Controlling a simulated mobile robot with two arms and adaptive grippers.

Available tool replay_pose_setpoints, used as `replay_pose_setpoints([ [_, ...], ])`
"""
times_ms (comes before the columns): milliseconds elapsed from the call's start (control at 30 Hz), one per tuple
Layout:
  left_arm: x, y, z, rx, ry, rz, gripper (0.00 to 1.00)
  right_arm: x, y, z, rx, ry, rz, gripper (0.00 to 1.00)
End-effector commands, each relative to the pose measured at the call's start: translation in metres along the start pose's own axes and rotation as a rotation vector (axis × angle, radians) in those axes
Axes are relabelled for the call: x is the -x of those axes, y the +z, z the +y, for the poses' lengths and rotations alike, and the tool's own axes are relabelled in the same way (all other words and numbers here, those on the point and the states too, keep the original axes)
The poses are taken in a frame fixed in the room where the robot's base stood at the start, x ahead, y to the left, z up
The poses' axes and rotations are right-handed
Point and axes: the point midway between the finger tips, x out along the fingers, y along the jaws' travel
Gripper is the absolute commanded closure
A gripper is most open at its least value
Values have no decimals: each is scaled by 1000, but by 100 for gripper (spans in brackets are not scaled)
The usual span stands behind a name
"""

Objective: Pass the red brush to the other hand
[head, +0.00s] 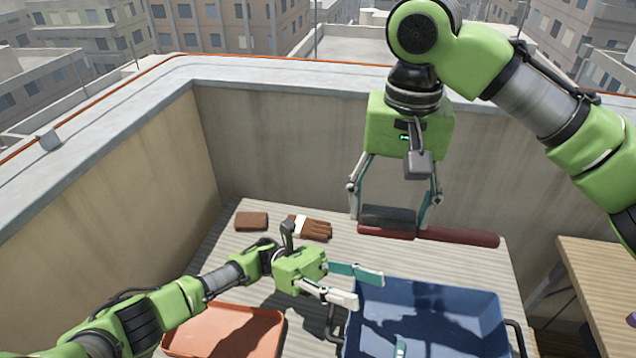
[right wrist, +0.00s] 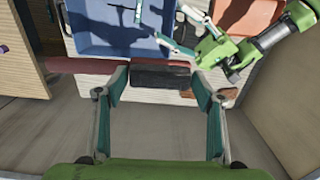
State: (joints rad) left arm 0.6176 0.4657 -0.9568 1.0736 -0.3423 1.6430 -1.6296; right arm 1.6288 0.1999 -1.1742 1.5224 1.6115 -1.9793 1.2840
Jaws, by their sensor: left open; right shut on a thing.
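The red brush (head: 460,236) has a long red handle pointing right and a dark block-shaped head. My right gripper (head: 393,222) comes down from above and is shut on the brush's head end, one finger at each end of the dark block. In the right wrist view, the dark block shows between the fingers (right wrist: 159,78) and the red handle (right wrist: 85,65) runs left. My left gripper (head: 368,288) is open and empty, below and left of the brush, its fingers pointing right near the blue crate's rim. It also shows in the right wrist view (right wrist: 180,34).
A blue crate (head: 470,290) with dark handles and a teal item (head: 401,348) inside stands in front. An orange tray (head: 225,335) is at lower left. A wooden table (head: 600,280) is right; parapet walls stand behind.

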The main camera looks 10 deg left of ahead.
Motion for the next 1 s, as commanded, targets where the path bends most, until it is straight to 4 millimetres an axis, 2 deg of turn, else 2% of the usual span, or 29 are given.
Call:
replay_pose_setpoints([
  [100,25,26,15,-82,89,-13,57,0,0,0,0,0,0,60],
  [200,34,56,17,-92,134,28,57,0,0,0,0,0,0,60],
  [467,25,104,2,9,201,208,57,0,0,0,0,0,0,60],
  [733,16,178,-24,45,470,434,57,0,0,0,0,0,0,60],
  [833,11,191,-34,-23,551,522,57,0,0,0,0,0,0,60],
  [1000,5,194,-45,-182,597,668,57,0,0,0,0,0,0,60],
])
